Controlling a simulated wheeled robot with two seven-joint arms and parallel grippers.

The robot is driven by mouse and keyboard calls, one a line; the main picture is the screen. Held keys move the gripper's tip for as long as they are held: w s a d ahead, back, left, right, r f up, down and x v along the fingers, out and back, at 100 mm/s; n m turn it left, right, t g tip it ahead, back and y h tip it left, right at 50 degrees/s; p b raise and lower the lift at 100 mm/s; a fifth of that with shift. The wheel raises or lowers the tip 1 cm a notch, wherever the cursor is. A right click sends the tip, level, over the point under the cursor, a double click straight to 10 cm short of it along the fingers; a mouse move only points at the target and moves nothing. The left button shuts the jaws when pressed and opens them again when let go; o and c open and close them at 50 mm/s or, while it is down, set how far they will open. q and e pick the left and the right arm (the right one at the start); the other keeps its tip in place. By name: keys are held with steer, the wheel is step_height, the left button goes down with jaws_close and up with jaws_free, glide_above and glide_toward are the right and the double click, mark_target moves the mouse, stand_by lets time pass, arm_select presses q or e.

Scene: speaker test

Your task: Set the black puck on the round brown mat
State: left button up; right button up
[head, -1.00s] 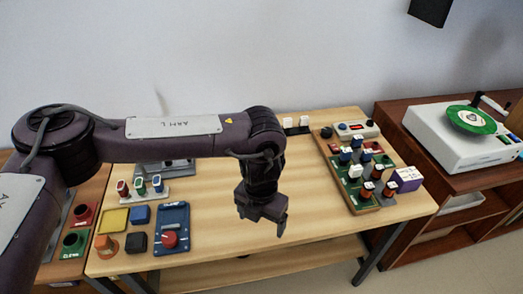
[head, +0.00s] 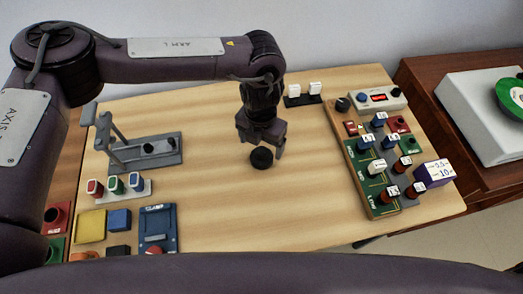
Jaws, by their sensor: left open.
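A small round black thing, which looks like the black puck (head: 262,158), sits on the bare wooden table top near the middle. My left gripper (head: 260,145) points down just above and behind it in the picture. Its fingers are open, and nothing shows held between them. I cannot tell whether a fingertip touches the puck. I see no round brown mat in the head view; it may be hidden behind my arm or out of frame. My right gripper is not in view.
A grey stand (head: 140,152) and a rack of coloured switches (head: 120,187) are at the left. A green board (head: 384,185) with several knobs is at the right. A small black holder with white blocks (head: 303,95) stands behind. The front middle of the table is bare.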

mark_target(261, 151)
arm_select(q)
step_height(261, 151, down, 5)
steer(key=shift+r+p, duration=0.1)
steer(key=shift+p, duration=0.55)
steer(key=c, duration=1.2)
steer(key=shift+c, duration=0.5)
steer(key=shift+r, duration=0.15)
